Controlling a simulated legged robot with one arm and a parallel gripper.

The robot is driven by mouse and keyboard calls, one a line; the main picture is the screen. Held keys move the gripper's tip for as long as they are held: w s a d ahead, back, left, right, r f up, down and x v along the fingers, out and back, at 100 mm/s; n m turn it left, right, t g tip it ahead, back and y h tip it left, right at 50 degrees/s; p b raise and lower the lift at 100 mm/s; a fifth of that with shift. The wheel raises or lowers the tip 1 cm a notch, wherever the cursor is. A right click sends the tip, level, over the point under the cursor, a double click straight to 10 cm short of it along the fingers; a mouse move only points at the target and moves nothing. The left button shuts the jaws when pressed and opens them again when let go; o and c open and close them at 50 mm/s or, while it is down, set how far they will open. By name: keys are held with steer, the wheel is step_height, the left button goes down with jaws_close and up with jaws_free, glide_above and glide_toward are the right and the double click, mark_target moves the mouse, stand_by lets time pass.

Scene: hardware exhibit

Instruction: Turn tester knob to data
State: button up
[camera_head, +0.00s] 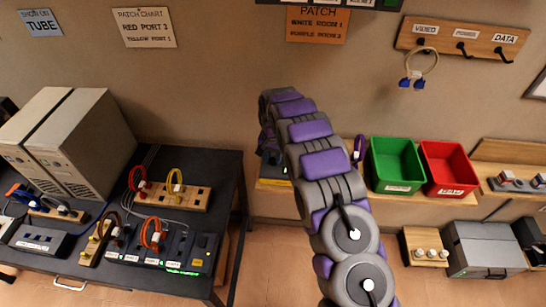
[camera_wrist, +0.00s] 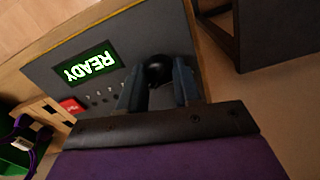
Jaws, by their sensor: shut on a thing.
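In the wrist view the tester (camera_wrist: 50,75) is a grey panel with a green READY display (camera_wrist: 90,63) that appears upside down. Its round black knob (camera_wrist: 157,67) sits beside the display. My gripper (camera_wrist: 158,80) is shut on the knob, one finger on each side. The knob's pointer and most of its markings are hidden or too small to read. In the head view my arm covers most of the tester, and my gripper is hidden behind the arm.
A green bin (camera_head: 397,165) and a red bin (camera_head: 448,168) stand right of my arm. A black table (camera_head: 228,190) with computers and cable panels is at left. Hooks labelled VIDEO, POWER and DATA are on a wall board (camera_head: 470,36). A dark frame (camera_wrist: 245,30) stands near my gripper.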

mark_target(272, 159)
steer(key=shift+a, duration=0.1)
steer(key=o, duration=1.1)
steer(key=shift+c, duration=0.2)
step_height(272, 159, up, 17)
steer(key=p, duration=0.1)
steer(key=shift+a+r, duration=0.1)
